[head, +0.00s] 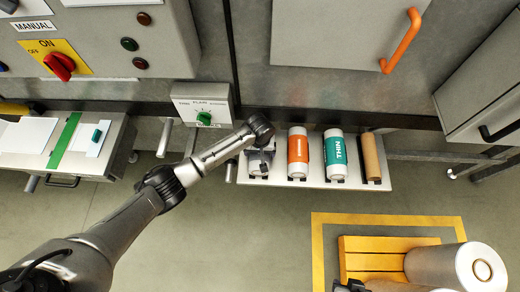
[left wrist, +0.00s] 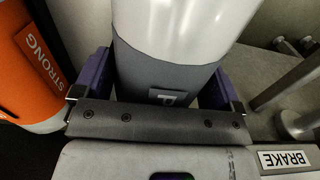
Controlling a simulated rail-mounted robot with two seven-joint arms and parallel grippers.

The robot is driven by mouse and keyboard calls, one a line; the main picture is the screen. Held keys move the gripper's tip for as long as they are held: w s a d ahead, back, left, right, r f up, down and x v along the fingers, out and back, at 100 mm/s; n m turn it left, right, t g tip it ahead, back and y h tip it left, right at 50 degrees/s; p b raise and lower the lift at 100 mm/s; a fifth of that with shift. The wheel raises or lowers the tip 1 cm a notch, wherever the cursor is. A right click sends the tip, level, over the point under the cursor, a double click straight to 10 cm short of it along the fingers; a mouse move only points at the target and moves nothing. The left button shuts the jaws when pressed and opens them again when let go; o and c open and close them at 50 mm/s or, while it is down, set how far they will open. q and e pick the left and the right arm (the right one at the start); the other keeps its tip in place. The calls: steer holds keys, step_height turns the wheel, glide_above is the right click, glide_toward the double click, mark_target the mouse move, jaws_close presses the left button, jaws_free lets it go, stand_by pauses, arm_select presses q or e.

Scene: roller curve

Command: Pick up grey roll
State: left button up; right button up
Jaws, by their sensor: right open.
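The grey roll (left wrist: 165,65), white above with a grey band marked "P", stands between the two purple fingers of my left gripper (left wrist: 160,90) in the left wrist view. One finger is on each side of it, close to its surface; I cannot tell whether they press on it. In the head view my left gripper (head: 260,163) is at the left end of the roll shelf and mostly hides the grey roll. My right gripper (head: 352,286) is open and only partly in view at the bottom edge, far from the rolls.
On the shelf (head: 316,184), right of the grey roll, are an orange roll (head: 298,150), a teal roll (head: 335,154) and a brown roll (head: 371,157). A yellow pallet (head: 365,245) with large film rolls (head: 440,264) is at bottom right.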

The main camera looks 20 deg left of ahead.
arm_select(q)
steer(key=c, duration=0.9)
steer(key=shift+c, duration=0.2)
steer(key=shift+r, duration=0.2)
